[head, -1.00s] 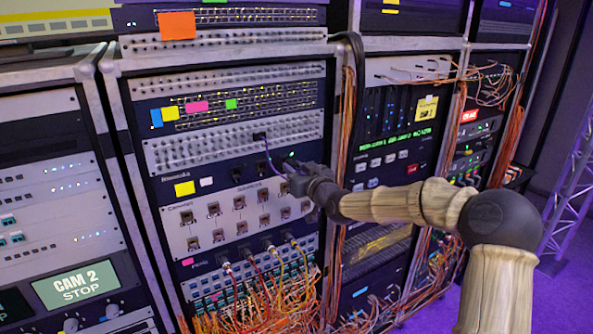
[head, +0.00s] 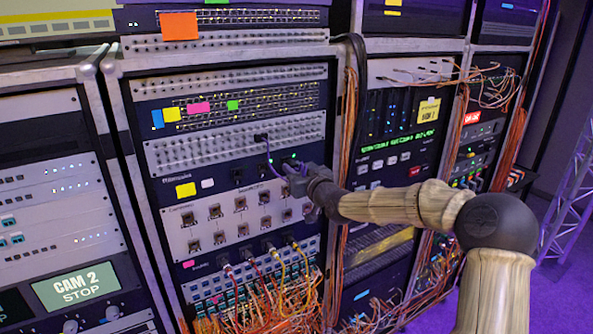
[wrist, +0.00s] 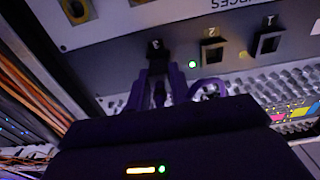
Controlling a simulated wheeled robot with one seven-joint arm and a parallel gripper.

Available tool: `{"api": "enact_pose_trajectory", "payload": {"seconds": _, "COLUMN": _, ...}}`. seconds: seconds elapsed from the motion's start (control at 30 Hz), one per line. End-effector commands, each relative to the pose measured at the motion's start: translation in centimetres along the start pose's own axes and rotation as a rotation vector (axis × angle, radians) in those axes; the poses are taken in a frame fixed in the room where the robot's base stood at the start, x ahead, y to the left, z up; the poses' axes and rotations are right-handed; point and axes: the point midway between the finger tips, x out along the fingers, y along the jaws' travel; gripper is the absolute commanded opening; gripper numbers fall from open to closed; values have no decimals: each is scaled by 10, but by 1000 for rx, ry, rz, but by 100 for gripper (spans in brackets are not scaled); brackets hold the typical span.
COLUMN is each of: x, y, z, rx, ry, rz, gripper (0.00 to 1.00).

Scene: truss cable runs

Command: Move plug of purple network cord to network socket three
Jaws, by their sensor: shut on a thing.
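My gripper (wrist: 157,92) is shut on the dark plug (wrist: 159,94) of the purple cord. In the head view my gripper (head: 284,172) is at the right end of the small socket row. The purple cord (head: 268,152) runs from a dark connector (head: 261,138) on the grey patch panel down to it; it loops beside the fingers in the wrist view (wrist: 207,84). In the wrist view, network socket three (wrist: 156,47) is dark and directly beyond the fingers. Sockets two (wrist: 212,52) and one (wrist: 268,43) look empty. I cannot tell whether the plug is inside socket three.
A green light (wrist: 192,64) glows beside socket three. A pale panel of larger sockets (head: 178,218) lies below the row. Orange cables (head: 345,120) hang close to the right of my gripper. Several coloured cords (head: 265,262) crowd the rack below.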

Motion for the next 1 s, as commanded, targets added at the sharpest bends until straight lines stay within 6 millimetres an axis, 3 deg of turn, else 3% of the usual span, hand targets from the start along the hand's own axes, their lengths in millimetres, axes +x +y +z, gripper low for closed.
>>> {"api": "enact_pose_trajectory", "payload": {"seconds": 1.0, "x": 0, "y": 4, "z": 0, "rx": -1, "ry": 1, "rz": 3, "gripper": 0}}
